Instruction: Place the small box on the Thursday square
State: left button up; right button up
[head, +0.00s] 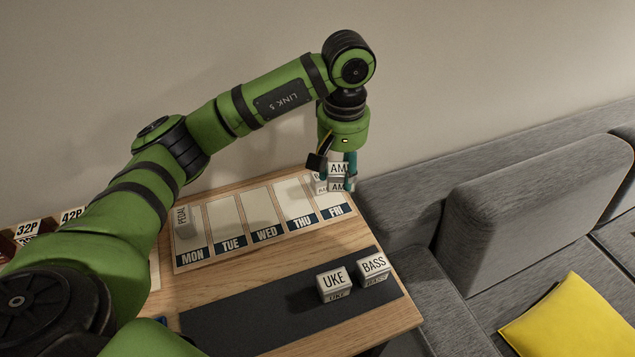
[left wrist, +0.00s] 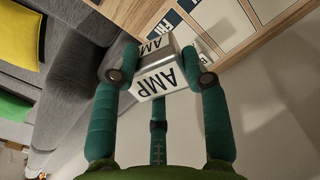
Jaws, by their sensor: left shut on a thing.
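My left gripper (head: 337,172) is shut on a small white box marked AMP (head: 338,187). It holds the box at the right end of the day board, by the Friday square (head: 325,200). The Thursday square (head: 294,200) is a pale panel with a THU label, just left of Friday, and looks empty. Whether the held box touches the board is hard to tell. My right gripper is not in view.
A PEDAL box (head: 184,222) stands on the Monday square. UKE (head: 334,283) and BASS (head: 373,266) boxes sit on a dark mat (head: 250,318) in front. Tuesday (head: 226,220) and Wednesday (head: 260,212) squares look empty. A grey sofa (head: 515,195) adjoins the table's right side.

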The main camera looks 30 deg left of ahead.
pick_arm(q)
jog(key=a+f+p, duration=0.1)
jog(key=a+f, duration=0.1)
jog(key=a, duration=0.1)
jog(key=a+f+p, duration=0.1)
jog(key=a+f, duration=0.1)
jog(key=a, duration=0.2)
jog(key=a+f+p, duration=0.1)
jog(key=a+f, duration=0.1)
jog(key=a, duration=0.2)
jog(key=shift+w+a+f, duration=0.15)
jog(key=shift+w+a, duration=0.05)
jog(key=shift+a, duration=0.05)
jog(key=shift+a+f, duration=0.2)
jog(key=shift+a, duration=0.05)
jog(key=shift+f+p, duration=0.25)
jog(key=shift+p, duration=0.05)
notch_tip(320, 180, down, 3)
jog(key=shift+f+p, duration=0.1)
jog(key=shift+p, duration=0.4)
jog(key=shift+f, duration=0.15)
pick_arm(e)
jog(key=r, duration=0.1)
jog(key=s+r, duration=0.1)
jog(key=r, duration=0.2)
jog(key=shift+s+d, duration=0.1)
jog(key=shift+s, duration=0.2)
pick_arm(q)
jog(key=shift+f, duration=0.1)
